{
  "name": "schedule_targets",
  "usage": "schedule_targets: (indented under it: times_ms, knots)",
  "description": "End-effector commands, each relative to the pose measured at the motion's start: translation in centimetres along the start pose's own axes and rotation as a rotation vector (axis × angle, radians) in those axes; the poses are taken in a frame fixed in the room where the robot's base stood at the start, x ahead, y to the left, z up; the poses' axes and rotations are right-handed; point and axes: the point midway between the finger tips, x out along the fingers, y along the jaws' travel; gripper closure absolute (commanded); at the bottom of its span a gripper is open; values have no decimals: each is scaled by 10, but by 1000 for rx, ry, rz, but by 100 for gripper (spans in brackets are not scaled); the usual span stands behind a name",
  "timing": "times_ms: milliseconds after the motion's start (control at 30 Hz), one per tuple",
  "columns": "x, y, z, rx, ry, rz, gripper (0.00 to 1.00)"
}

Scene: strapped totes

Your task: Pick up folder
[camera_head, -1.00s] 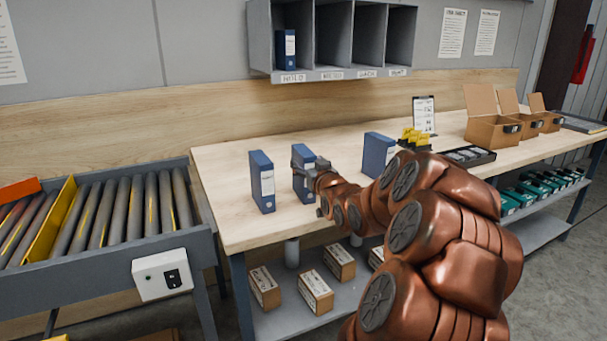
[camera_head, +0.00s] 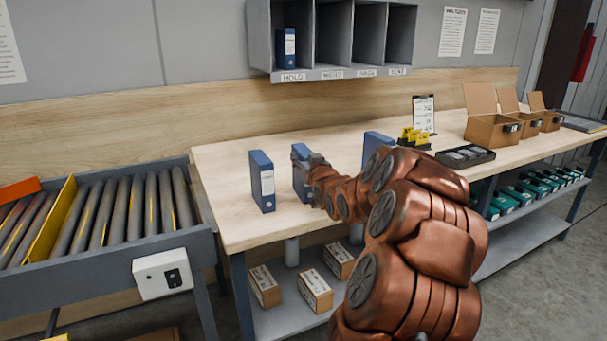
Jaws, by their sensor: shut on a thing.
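Three blue folders stand upright on the wooden bench. The left folder (camera_head: 262,182) has a white spine label and stands clear of the gripper. The middle folder (camera_head: 301,179) is at my gripper (camera_head: 307,163), which is shut on its upper part. The middle folder looks upright and at bench level; whether it is clear of the surface cannot be told. The right folder (camera_head: 377,147) is partly hidden behind my copper-coloured arm. The fingertips are small and partly hidden by the wrist.
A grey wall rack (camera_head: 334,40) with labelled slots holds one blue folder (camera_head: 287,48) at its left. A black tray (camera_head: 465,155), yellow items (camera_head: 415,137) and open cardboard boxes (camera_head: 492,117) are to the right. A roller conveyor (camera_head: 110,215) adjoins at left.

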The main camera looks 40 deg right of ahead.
Motion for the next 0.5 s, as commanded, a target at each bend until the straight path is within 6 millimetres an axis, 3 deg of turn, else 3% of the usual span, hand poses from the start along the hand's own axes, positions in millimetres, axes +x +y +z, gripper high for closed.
schedule_targets:
  times_ms: [67,300,500]
  knots:
    - [0,0,0,0,0,0,75]
    - [0,0,0,0,-1,0,100]
    - [0,0,0,0,0,0,100]
